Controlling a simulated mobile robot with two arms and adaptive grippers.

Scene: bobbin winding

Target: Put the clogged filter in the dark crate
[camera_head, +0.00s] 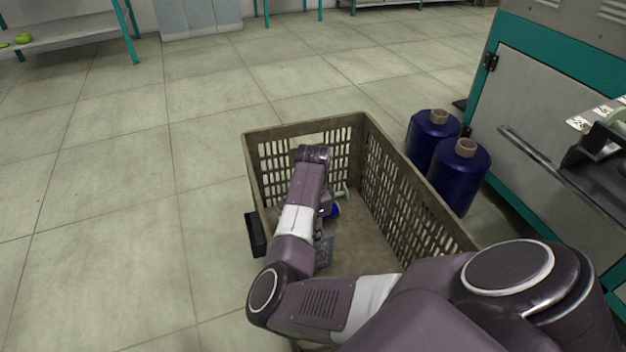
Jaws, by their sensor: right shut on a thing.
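The dark crate (285,133), brown with slatted walls, stands on the floor in the middle of the head view. My right arm reaches over its near side. My right gripper (323,236) is low inside the crate, mostly hidden behind my own forearm. It is shut on a small grey, speckled block, which looks like the clogged filter (325,252). Whether the filter touches the crate floor I cannot tell. My left gripper is not in view.
A pale green bobbin (342,193) and a blue item (334,211) lie in the crate. Two dark blue yarn cones (433,137) (461,180) stand right of the crate, beside a teal and grey machine (560,130). The floor to the left is clear.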

